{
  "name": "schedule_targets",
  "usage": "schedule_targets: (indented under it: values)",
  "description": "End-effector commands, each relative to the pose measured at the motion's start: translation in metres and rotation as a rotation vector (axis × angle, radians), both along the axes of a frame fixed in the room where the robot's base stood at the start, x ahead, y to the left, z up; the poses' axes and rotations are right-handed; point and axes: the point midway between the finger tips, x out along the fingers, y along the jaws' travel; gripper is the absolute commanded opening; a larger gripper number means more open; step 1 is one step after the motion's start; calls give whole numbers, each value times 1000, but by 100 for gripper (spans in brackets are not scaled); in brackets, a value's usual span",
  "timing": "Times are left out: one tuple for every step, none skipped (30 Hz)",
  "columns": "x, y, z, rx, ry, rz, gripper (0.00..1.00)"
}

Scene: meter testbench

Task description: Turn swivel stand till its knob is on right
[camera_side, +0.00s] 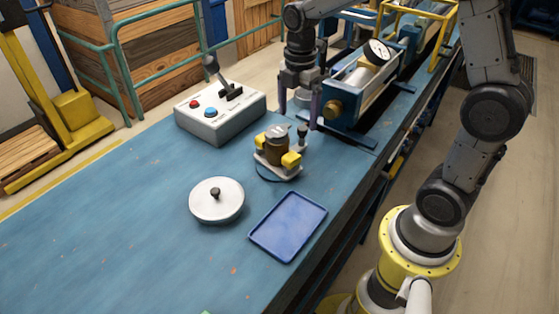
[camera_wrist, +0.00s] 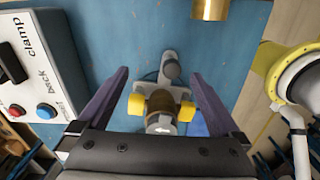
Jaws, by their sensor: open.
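The swivel stand (camera_side: 267,163) is a small pale base on the blue bench, carrying a brown cylinder (camera_side: 277,150) between two yellow blocks. Its dark grey knob (camera_side: 302,131) stands at the base's far right end in the side view. In the wrist view the knob (camera_wrist: 172,70) is above the cylinder and yellow blocks, pointing toward the picture's top. My gripper (camera_side: 298,119) is open, its purple fingers pointing down just behind the stand in the side view. In the wrist view the fingers (camera_wrist: 160,73) show on either side of the stand, with nothing between them gripped.
A control box (camera_side: 221,116) with a lever and red and blue buttons stands left of my gripper. A bench rig with a brass end (camera_side: 332,110) and a gauge is close on the right. A white round lid (camera_side: 216,205) and a blue tray (camera_side: 288,227) lie nearer. The bench's left is clear.

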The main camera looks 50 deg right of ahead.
Motion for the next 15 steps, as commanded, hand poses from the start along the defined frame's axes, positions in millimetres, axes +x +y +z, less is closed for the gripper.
schedule_targets:
  values:
    - [0,0,4,0,-2,0,100]
    - [0,0,7,0,-3,0,100]
    - [0,0,10,0,-3,0,100]
    - [1,0,12,0,-3,0,100]
    - [1,0,14,0,-3,0,100]
    - [1,0,17,0,-4,0,100]
    - [1,0,19,0,-4,0,100]
    - [1,0,21,0,-3,0,100]
    - [0,0,24,0,-2,0,100]
    - [0,0,26,0,-2,0,100]
    - [1,0,28,0,-3,0,100]
    - [0,0,31,0,-3,0,100]
    - [0,0,32,0,-2,0,100]
    - [0,0,33,0,-2,0,100]
    - [0,0,35,0,-2,0,100]
